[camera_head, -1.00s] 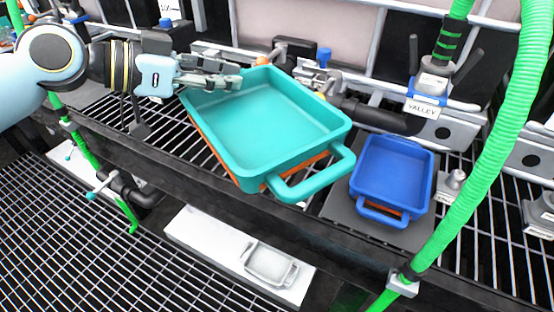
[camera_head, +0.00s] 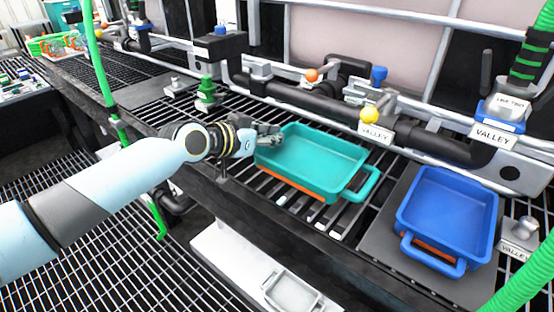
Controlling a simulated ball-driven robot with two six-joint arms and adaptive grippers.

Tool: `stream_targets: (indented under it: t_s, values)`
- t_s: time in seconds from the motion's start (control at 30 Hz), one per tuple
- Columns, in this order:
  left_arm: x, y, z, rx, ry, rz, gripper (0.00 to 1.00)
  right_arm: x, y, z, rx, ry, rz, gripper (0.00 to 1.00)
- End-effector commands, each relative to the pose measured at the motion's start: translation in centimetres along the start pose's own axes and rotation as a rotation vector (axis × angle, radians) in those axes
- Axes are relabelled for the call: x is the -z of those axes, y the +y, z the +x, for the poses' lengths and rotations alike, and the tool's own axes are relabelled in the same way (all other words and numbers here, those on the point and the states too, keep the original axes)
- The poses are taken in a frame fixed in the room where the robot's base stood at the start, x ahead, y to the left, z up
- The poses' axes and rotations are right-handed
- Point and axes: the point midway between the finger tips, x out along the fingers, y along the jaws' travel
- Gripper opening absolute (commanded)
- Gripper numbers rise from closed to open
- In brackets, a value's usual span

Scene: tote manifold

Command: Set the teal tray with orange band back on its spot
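The teal tray with orange band (camera_head: 312,184) is level over the rack behind the front rail, its loop handle toward the right. Its orange band shows along the lower front side. I cannot tell whether its underside touches the rack bars. My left gripper (camera_head: 268,140) is at the tray's left end, its fingers closed over the rim there. The finger inside the tray shows; the outer grip is partly hidden. My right gripper is not in view.
A blue tray (camera_head: 448,213) sits on a grey plate (camera_head: 399,248) to the right. Dark pipes with a yellow knob (camera_head: 370,116), an orange knob (camera_head: 312,75) and a VALLEY label (camera_head: 375,133) run behind. A green valve (camera_head: 207,93) stands back left.

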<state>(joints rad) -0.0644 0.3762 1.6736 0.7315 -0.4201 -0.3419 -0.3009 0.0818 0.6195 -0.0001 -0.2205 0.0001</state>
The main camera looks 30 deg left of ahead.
Motion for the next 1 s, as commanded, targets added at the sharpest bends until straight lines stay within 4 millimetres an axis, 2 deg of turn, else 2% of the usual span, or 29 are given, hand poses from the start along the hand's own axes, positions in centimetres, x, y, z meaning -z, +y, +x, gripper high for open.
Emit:
stream_targets:
  t_s: [0.13,0.37,0.73,0.93,1.0]
  values:
    - [-0.5,0.2,1.1,-0.001,0.000,-0.002,0.00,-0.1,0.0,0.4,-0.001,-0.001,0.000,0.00]
    - [-3.6,0.1,2.4,-0.001,-0.001,-0.001,0.00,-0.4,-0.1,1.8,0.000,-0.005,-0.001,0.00]
    - [-3.9,0.0,2.5,-0.001,0.001,0.000,0.00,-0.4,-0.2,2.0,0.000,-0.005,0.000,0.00]
    - [-3.9,0.0,2.4,-0.001,-0.001,0.001,0.28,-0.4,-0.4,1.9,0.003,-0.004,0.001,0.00]
    - [-3.9,0.0,2.4,-0.001,-0.001,0.001,0.29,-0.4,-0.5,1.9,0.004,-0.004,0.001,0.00]
